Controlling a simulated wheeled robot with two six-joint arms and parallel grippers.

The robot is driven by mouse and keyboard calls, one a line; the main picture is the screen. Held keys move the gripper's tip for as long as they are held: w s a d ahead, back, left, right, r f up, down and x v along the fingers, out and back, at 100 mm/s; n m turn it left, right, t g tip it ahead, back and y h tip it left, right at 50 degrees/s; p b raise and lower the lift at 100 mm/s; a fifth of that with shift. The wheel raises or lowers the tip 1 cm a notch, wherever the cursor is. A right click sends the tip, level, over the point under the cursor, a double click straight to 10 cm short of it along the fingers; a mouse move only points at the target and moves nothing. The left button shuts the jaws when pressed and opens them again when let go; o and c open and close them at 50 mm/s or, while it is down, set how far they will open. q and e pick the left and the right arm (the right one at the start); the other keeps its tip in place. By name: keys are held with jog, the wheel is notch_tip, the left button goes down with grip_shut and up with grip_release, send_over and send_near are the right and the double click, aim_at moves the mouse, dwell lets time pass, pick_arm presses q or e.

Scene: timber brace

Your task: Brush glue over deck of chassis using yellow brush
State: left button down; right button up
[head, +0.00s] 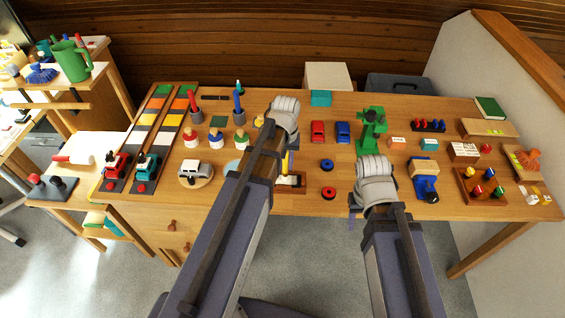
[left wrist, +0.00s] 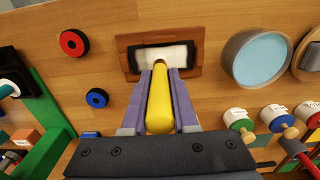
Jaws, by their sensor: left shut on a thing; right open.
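My left gripper (head: 288,148) is shut on the yellow brush (left wrist: 159,103), whose handle lies between its purple fingers in the left wrist view (left wrist: 160,90). The brush (head: 285,162) points down at a brown wooden frame (head: 291,188) with a white surface inside. In the left wrist view the brush's far end is over the near edge of this frame (left wrist: 122,54); I cannot tell whether it touches. The frame seems to hold the chassis, but I cannot tell how much of the white is glue. My right gripper (head: 357,204) is open, near the table's front edge; its fingers are mostly hidden.
A blue ring (head: 327,164) and a red ring (head: 328,193) lie right of the frame. A round light-blue pad (left wrist: 258,58) and several lidded pots (head: 214,138) lie on its other side. A green stand (head: 371,130) rises behind my right gripper.

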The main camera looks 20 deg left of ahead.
pick_arm(q)
jog(key=shift+w+d+r, duration=0.1)
jog(key=shift+w+d, duration=0.2)
jog(key=shift+d, duration=0.65)
jog(key=shift+w+d, duration=0.25)
jog(key=shift+d, duration=0.65)
jog(key=shift+s+a, duration=0.2)
jog(key=shift+a, duration=0.45)
jog(key=shift+s+a, duration=0.2)
jog(key=shift+a, duration=0.5)
jog(key=shift+s+a, duration=0.2)
jog(key=shift+a, duration=0.45)
jog(key=shift+s+a, duration=0.3)
jog(key=shift+a, duration=0.7)
jog(key=shift+s+a, duration=0.3)
jog(key=shift+a, duration=0.65)
jog(key=shift+w+d, duration=0.1)
jog(key=shift+d, duration=0.1)
jog(key=shift+w+d, duration=0.3)
jog(key=shift+d, duration=0.6)
jog(key=shift+w+d, duration=0.25)
jog(key=shift+d, duration=0.6)
jog(key=shift+d, duration=0.15)
